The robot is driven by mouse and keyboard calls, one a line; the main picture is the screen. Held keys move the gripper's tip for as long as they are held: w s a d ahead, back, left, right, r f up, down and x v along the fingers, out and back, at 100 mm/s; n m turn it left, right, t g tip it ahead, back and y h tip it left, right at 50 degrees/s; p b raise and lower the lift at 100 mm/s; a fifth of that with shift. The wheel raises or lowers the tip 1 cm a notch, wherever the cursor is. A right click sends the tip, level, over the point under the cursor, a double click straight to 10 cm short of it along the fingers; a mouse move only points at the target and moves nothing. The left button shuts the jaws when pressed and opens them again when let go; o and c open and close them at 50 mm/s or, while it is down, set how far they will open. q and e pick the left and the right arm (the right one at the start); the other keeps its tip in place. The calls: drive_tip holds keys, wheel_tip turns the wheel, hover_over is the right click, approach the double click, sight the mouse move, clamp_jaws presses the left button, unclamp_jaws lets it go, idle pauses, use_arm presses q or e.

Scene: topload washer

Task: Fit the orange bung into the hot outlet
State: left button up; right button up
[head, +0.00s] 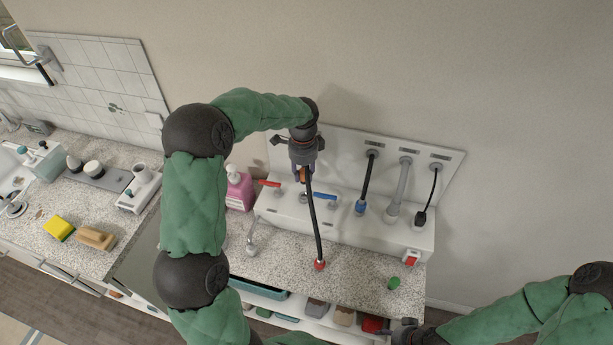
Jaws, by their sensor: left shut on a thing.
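My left gripper (302,170) is above the white outlet box (350,220), by the wall panel. It is shut on a small orange piece, the orange bung (303,175), which shows only partly between the fingers. A red lever (270,183) and a blue lever (325,196) stand on the box, left and right of the gripper. I cannot clearly make out the hot outlet's opening. A black hose with a red end (320,265) runs from near the gripper down to the counter; its top is hidden. My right gripper (402,333) is low at the bottom; its fingers are unclear.
A blue-ended hose (361,206), a grey hose (400,190) and a black cord (428,200) hang to the right. A pink bottle (239,190) and a metal spout (252,240) are at left. A green piece (394,283) lies on the speckled counter (355,265).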

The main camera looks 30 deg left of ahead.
idle(0.3)
use_arm(q)
drive_tip(key=shift+f+b, duration=1.4)
drive_tip(key=shift+f, duration=1.45)
drive_tip(key=shift+p, duration=0.4)
drive_tip(key=shift+f+b, duration=0.8)
drive_tip(key=shift+f, duration=0.85)
drive_tip(key=o, duration=1)
drive_tip(key=shift+a, duration=0.1)
